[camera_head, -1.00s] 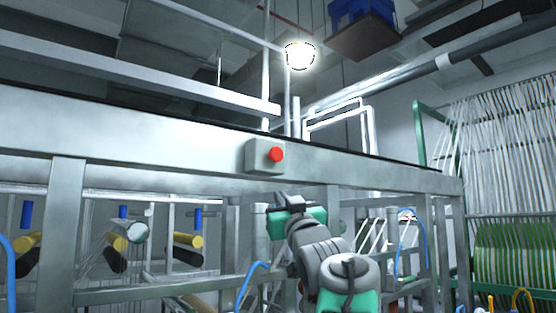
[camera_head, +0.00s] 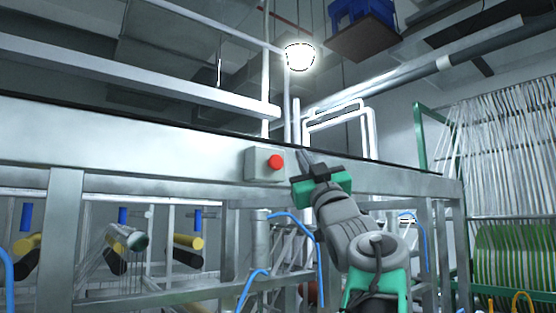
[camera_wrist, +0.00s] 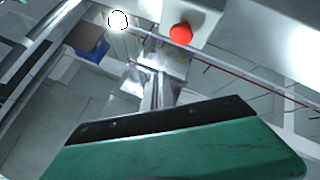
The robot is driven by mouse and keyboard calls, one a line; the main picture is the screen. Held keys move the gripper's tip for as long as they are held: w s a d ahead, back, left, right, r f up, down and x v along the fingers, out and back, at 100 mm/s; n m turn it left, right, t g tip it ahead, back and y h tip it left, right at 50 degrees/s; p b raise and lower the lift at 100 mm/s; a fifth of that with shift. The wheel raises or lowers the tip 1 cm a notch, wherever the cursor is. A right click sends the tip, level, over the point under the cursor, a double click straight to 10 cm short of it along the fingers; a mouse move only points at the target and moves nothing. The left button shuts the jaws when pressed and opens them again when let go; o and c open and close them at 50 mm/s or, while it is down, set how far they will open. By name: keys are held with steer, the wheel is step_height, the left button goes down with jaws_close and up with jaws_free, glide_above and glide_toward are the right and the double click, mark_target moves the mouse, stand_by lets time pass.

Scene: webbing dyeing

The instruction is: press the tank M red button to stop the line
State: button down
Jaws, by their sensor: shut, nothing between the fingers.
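The red button (camera_head: 275,162) sits on a small grey box (camera_head: 258,166) fixed to the front of the metal beam, in the middle of the head view. It also shows at the top of the wrist view (camera_wrist: 181,34), right of the gripper fingers. My gripper (camera_head: 303,154) is shut and empty, its fingers pointing up and to the left, just right of the button in the head view. A gap shows between the fingertips and the button. In the wrist view my gripper (camera_wrist: 158,75) shows above the dark and green gripper body.
A long metal beam (camera_head: 150,160) runs across the frame, with posts and blue hoses (camera_head: 318,250) below. Yellow rollers (camera_head: 188,241) are at the lower left. A green rack of white webbing (camera_head: 510,150) stands at the right. A lit lamp (camera_head: 299,57) hangs above.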

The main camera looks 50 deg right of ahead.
mark_target(279, 157)
steer(key=shift+w+d+p, duration=0.2)
steer(key=shift+w+p, duration=0.05)
steer(key=shift+w, duration=0.65)
steer(key=shift+w+d+p, duration=0.25)
steer(key=shift+w+p, duration=0.05)
steer(key=shift+w, duration=0.65)
steer(key=shift+w+d+p, duration=0.2)
steer(key=shift+w+p, duration=0.05)
steer(key=shift+w, duration=0.65)
steer(key=shift+w+d, duration=0.1)
steer(key=shift+w, duration=0.3)
steer(key=shift+w+d, duration=0.15)
steer(key=shift+w, duration=0.5)
stand_by(0.5)
steer(key=shift+s, duration=0.1)
steer(key=shift+s+a+b, duration=0.2)
steer(key=shift+s+b, duration=0.2)
steer(key=shift+s, duration=0.45)
steer(key=shift+s+f, duration=0.1)
